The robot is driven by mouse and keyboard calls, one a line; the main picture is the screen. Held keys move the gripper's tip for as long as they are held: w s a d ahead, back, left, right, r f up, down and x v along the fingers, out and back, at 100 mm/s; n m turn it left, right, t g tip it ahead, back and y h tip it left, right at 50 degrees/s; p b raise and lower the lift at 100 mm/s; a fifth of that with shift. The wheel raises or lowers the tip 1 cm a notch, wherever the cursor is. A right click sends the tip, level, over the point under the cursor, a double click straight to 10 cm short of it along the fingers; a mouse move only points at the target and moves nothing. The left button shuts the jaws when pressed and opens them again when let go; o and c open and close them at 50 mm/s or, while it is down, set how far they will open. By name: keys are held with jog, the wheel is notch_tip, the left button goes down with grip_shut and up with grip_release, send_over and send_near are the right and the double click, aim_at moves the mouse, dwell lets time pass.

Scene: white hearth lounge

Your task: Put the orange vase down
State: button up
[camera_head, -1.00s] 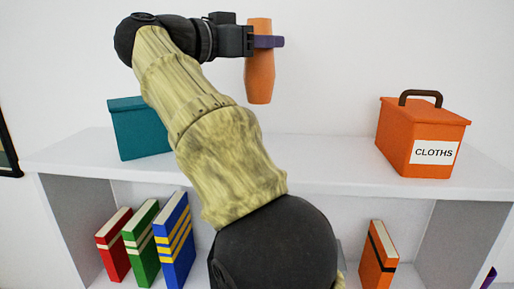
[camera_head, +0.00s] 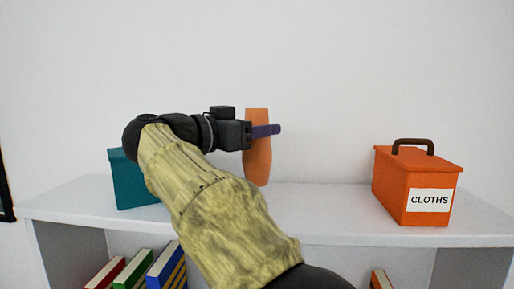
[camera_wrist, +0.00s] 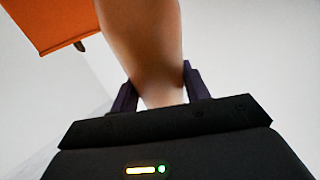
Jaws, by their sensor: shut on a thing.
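The orange vase (camera_head: 257,160) is upright in my gripper (camera_head: 264,131), over the white shelf unit's top (camera_head: 310,215). The vase's lower end overlaps the back part of the shelf top in the head view. I cannot tell whether it touches the surface. In the wrist view the purple fingers (camera_wrist: 158,90) are shut around the vase (camera_wrist: 142,40), one on each side.
An orange box labelled CLOTHS (camera_head: 390,190), with a brown handle, stands on the shelf top at right. A teal box (camera_head: 133,185) stands at left, partly behind my arm. Several books (camera_head: 135,270) are on the shelf below. The top between vase and CLOTHS box is clear.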

aim_at(258, 148)
jog(key=shift+f+p, duration=0.3)
jog(key=shift+f, duration=1.55)
jog(key=shift+f, duration=0.1)
jog(key=o, duration=1.1)
